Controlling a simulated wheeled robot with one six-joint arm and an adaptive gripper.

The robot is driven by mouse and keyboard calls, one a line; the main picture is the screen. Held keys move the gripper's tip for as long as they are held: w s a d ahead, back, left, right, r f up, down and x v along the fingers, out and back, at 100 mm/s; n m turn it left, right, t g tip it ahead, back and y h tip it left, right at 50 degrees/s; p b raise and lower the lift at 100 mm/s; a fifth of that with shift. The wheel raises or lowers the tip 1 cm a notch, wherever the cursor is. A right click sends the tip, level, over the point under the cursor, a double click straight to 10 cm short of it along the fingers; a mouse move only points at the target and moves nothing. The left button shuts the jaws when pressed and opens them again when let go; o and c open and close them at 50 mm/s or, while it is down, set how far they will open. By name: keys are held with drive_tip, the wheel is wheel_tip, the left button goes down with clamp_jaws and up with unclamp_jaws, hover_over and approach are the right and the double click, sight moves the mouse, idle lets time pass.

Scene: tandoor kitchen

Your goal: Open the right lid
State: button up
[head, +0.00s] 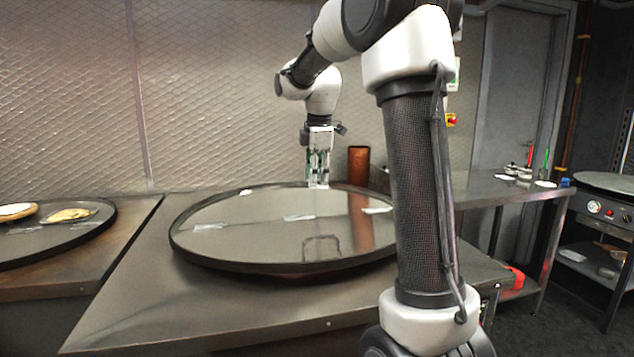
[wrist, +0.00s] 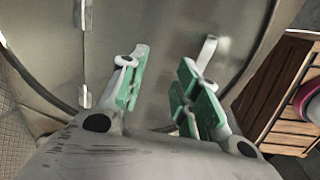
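The right lid (head: 265,235) is a large round disc with a shiny grey top and dark rim, lying flat on the metal counter. Pale strips cross its top, and a dark squarish outline shows near its front; I cannot tell whether that is a handle or a reflection. My gripper (head: 318,183) points down over the lid's far edge. In the wrist view the fingers of my gripper (wrist: 165,80) are apart with nothing between them. The lid (wrist: 165,45) lies beneath them, with a pale upright tab (wrist: 207,50) by the right finger. Contact is not clear.
A second round dark-rimmed disc (head: 95,228) with flatbreads (head: 68,215) is at left. A copper-coloured cup (head: 358,165) stands behind the lid. A wooden crate (wrist: 285,90) is at the wrist view's right. The counter's front left (head: 150,310) is clear.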

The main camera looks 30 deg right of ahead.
drive_tip(key=shift+w+d+r, duration=0.1)
drive_tip(key=shift+w+r, duration=0.15)
drive_tip(key=shift+r, duration=0.7)
drive_tip(key=shift+w+d+r, duration=0.1)
drive_tip(key=shift+w+r, duration=0.15)
drive_tip(key=shift+r, duration=0.7)
drive_tip(key=shift+w+r, duration=0.25)
drive_tip(key=shift+r, duration=0.7)
